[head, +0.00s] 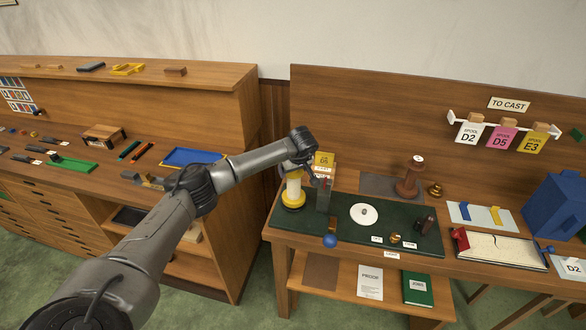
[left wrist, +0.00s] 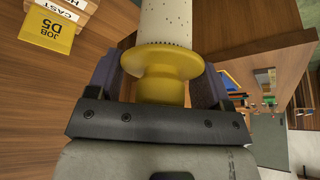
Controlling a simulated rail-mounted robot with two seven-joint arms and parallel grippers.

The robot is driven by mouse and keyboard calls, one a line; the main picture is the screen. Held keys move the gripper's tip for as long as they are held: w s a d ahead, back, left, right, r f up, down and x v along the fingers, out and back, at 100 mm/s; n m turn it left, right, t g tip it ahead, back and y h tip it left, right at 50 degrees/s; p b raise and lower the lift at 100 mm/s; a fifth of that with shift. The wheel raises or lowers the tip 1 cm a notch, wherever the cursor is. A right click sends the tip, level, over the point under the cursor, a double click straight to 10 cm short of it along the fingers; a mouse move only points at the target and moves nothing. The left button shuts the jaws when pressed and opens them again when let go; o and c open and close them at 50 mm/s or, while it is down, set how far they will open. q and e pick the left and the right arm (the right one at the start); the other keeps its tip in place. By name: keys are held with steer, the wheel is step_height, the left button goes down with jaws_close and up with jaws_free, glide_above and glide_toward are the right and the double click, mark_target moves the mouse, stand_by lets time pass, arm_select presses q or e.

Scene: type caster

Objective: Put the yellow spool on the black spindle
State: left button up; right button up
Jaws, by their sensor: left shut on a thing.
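The yellow spool (head: 293,198), with a white perforated wrap, stands upright at the left end of the dark green base (head: 340,238). My left gripper (head: 295,165) is at its top end. In the left wrist view, the jaws close on the yellow end of the spool (left wrist: 162,62), just below its flange; the white wrap extends away beyond it. I cannot tell whether its lower flange touches the base or a spindle. The black spindle cannot be made out for certain; the spool and arm may hide it. My right gripper is not in view.
A grey post (head: 324,196) stands close right of the spool, with a yellow job card (head: 323,159) behind. A white disc (head: 363,214) lies on the base. A blue ball (head: 330,241) is at the front edge.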

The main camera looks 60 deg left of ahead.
arm_select(q)
steer(key=shift+f, duration=0.45)
steer(key=o, duration=1.3)
steer(key=shift+r, duration=0.1)
step_height(320, 180, up, 6)
steer(key=p, duration=0.5)
